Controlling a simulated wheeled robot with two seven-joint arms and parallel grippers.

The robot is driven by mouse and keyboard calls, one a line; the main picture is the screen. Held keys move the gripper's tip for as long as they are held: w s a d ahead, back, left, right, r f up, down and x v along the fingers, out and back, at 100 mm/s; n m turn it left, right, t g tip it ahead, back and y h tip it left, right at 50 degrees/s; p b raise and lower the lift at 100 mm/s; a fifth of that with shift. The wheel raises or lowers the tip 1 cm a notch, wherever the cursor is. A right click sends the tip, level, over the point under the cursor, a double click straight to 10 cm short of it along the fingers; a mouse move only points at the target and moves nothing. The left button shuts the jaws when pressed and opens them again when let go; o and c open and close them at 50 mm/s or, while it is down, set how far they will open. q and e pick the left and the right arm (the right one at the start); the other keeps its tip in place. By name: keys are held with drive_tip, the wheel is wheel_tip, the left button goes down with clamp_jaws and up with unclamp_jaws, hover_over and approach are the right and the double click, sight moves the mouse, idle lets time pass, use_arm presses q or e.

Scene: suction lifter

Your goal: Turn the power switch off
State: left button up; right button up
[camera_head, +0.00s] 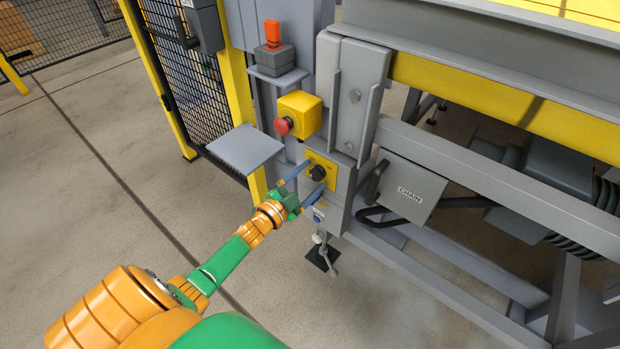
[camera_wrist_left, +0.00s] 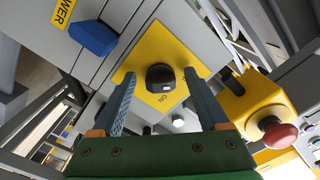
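The power switch is a black rotary knob (camera_head: 317,172) on a yellow plate (camera_head: 331,167) low on the grey machine post. In the left wrist view the knob (camera_wrist_left: 160,77) sits in the middle of its yellow plate (camera_wrist_left: 172,48), with the letters ON printed beside it, upside down. A small light mark shows on the knob's edge. My left gripper (camera_head: 315,175) is open, its two blue fingers reaching toward the plate on either side of the knob. In the left wrist view a gap shows between each finger and the knob. My right gripper is out of view.
A red emergency button (camera_head: 283,126) on a yellow box (camera_head: 300,112) is just above the switch. A grey shelf (camera_head: 245,148) juts out at left. A grey CHAIN box (camera_head: 408,190) is at right. In the wrist view, a blue part (camera_wrist_left: 95,38) sits near a POWER label (camera_wrist_left: 63,14).

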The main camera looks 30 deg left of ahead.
use_arm(q)
drive_tip(key=shift+s, duration=0.15)
drive_tip(key=s+p, duration=0.1)
drive_tip(key=s, duration=0.5)
drive_tip(key=shift+s+a+p, duration=0.25)
drive_tip(key=shift+s+p, duration=0.05)
drive_tip(key=shift+s, duration=0.1)
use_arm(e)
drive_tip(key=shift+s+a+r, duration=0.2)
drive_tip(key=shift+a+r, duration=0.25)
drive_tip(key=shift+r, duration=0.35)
use_arm(q)
drive_tip(key=shift+f, duration=0.1)
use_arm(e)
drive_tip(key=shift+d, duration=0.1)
